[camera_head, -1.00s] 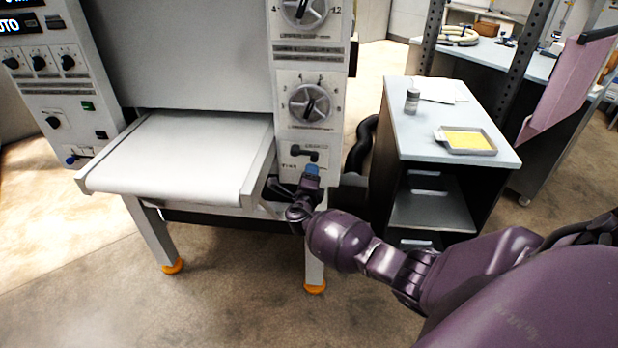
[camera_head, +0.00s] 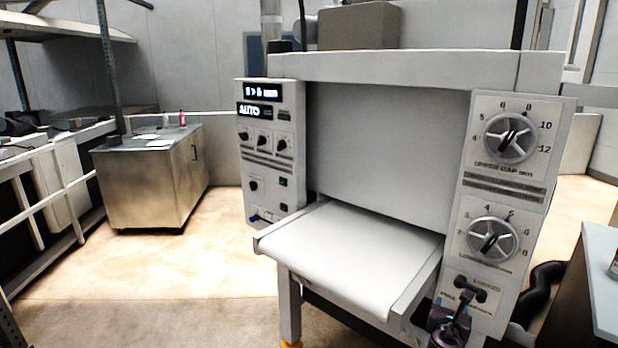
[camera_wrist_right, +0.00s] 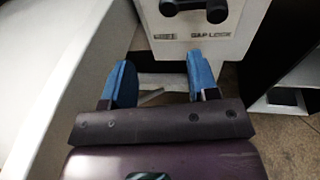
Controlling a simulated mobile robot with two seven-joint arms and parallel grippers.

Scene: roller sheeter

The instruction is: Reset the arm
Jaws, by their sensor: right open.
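My right gripper (camera_head: 452,322) is at the lower right of the head view, in front of the sheeter's right control panel. It is just below the black gap-lock handle (camera_head: 470,290). In the right wrist view its two blue-padded fingers are apart, with nothing held between them (camera_wrist_right: 160,78). The black handle (camera_wrist_right: 196,10) shows at the top edge of that view, beyond the fingertips and apart from them. Most of the right arm is out of the head view. My left gripper is not in view.
The roller sheeter's white feed table (camera_head: 345,262) juts out left of the gripper. Two dials, upper (camera_head: 510,139) and lower (camera_head: 487,241), sit above the handle. A side cabinet (camera_head: 602,275) stands at the right edge. Open floor (camera_head: 150,310) lies to the left.

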